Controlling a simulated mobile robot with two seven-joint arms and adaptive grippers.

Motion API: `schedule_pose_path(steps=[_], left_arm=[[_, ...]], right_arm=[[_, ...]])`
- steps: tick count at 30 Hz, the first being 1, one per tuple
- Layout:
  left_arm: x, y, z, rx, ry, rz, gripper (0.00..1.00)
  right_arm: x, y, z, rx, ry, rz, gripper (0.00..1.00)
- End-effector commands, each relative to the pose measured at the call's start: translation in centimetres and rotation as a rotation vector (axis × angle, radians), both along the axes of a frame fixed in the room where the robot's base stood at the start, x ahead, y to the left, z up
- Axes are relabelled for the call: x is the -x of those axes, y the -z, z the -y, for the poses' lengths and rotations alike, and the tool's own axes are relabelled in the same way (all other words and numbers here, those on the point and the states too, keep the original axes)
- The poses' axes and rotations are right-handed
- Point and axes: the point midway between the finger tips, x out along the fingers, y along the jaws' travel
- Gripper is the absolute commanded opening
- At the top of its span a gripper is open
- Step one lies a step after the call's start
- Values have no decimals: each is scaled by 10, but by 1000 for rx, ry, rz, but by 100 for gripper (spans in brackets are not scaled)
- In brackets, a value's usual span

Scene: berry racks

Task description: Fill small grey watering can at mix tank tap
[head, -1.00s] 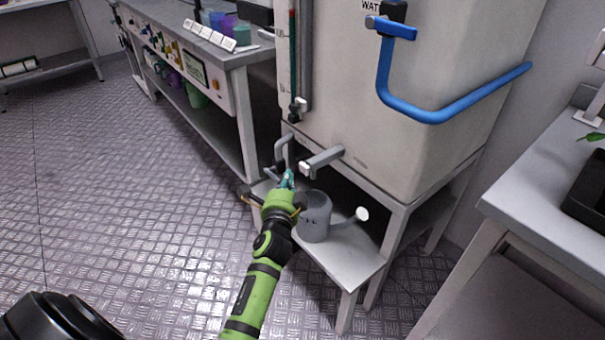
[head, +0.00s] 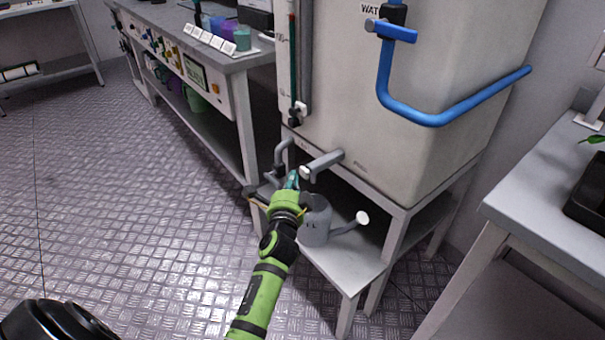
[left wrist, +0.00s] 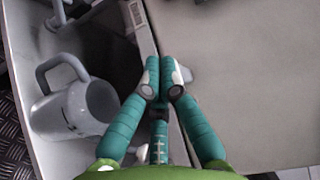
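The small grey watering can (head: 315,226) stands upright on the low grey shelf (head: 345,262) in front of the mix tank, its white-tipped spout pointing right. The left wrist view also shows the can (left wrist: 75,108), with its handle at the upper left. A grey tap bar (head: 325,163) sticks out low on the tank front, above the can. My left gripper (head: 293,179) is just below and left of the bar's end. In the left wrist view its teal fingertips (left wrist: 163,82) are together, with a pale piece beside them. I see nothing clearly held. My right gripper is not in view.
The big beige tank (head: 400,110) carries a blue pipe (head: 440,115). A curved grey pipe (head: 281,152) is left of the tap bar. A workbench (head: 245,110) stands to the left, another table (head: 540,215) to the right. The floor at left is clear.

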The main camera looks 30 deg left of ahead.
Motion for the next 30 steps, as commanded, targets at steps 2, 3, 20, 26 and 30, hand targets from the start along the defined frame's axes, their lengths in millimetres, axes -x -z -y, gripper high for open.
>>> schedule_pose_path(steps=[2, 3, 20, 26, 30], left_arm=[[0, 0, 0, 0, 0, 0, 0], [0, 0, 0, 0, 0, 0, 0], [-1, 0, 0, 0, 0, 0, 0], [-7, 1, 3, 0, 0, 0, 0], [-8, 0, 3, 0, 0, 0, 0]], right_arm=[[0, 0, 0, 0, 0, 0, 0], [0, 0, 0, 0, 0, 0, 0], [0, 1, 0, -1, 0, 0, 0], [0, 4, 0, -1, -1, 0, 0], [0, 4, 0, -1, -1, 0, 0]])
